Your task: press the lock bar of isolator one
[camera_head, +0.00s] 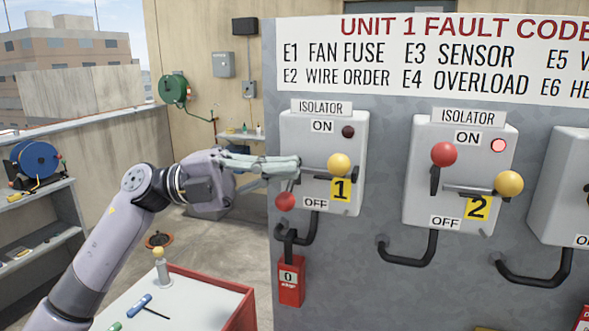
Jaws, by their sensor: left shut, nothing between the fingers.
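Isolator one (351,135) is a grey box with a yellow "1" label, ON above and OFF below. Its lamp (348,132) is dark. Its red-ball lever (285,201) is down, near OFF. Its lock bar (318,178) runs across the box front toward a yellow ball (339,165). My left gripper (297,166) is shut and empty, reaching in from the left in front of the box's left part, with its tips just left of the yellow ball. I cannot tell whether they touch the bar. My right gripper is not in view.
Isolator two (473,141) stands to the right with its red ball up, its lamp lit and its yellow ball at the right.

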